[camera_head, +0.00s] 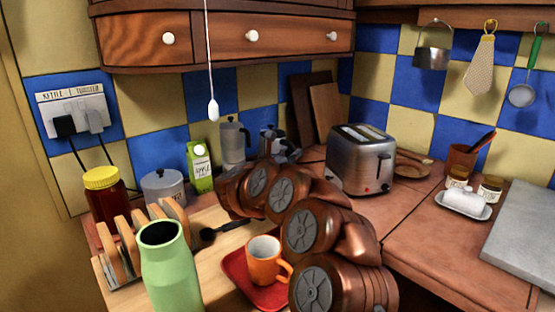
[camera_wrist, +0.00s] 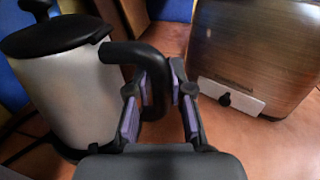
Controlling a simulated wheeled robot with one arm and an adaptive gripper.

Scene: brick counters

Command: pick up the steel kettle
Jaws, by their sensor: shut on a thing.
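The steel kettle (camera_wrist: 70,95) stands upright at the left of the wrist view, with a pale metal body, a black lid and a curved black handle on its right side. My gripper (camera_wrist: 161,78) is around the downward part of that handle, one purple-padded finger on each side, shut on it. The kettle's base appears to be at the counter surface; I cannot tell whether it touches. In the head view my gripper (camera_head: 287,152) is at the back of the counter, left of the toaster, and my copper-coloured arm covers much of that area.
The toaster (camera_head: 361,159) stands close on the right of my gripper. A green carton (camera_head: 200,168) and lidded pot (camera_head: 163,188) stand left. Nearer are an orange mug (camera_head: 264,262) on a red tray (camera_head: 235,274), a toast rack (camera_head: 113,263) and a green vase (camera_head: 170,270). Cupboards (camera_head: 230,40) overhang the back.

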